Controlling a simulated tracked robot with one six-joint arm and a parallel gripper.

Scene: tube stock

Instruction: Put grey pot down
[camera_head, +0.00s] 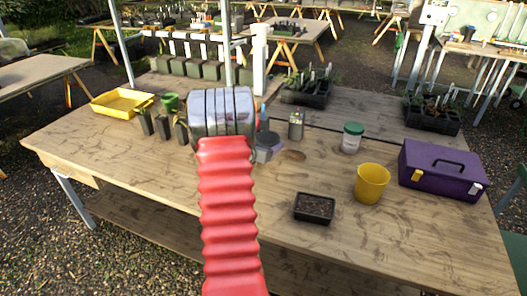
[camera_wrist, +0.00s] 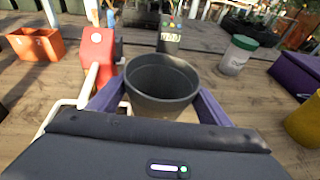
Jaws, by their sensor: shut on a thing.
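A dark grey pot (camera_wrist: 162,84) sits upright between the two purple fingers of my gripper (camera_wrist: 160,98) in the wrist view. The fingers are shut on it from both sides, and its open, empty mouth faces up. In the head view, my silver and red arm covers most of the gripper, and only part of the pot (camera_head: 264,155) shows just right of the arm. A flat brown round patch (camera_head: 293,155) lies on the table right of the pot. I cannot tell whether the pot's base touches the wooden table (camera_head: 220,185).
A meter (camera_head: 296,125) and a red can (camera_wrist: 97,50) stand behind the pot. A green-lidded jar (camera_head: 352,138), yellow pot (camera_head: 371,183), purple toolbox (camera_head: 442,172) and soil tray (camera_head: 314,208) are to the right. The table's front right is clear.

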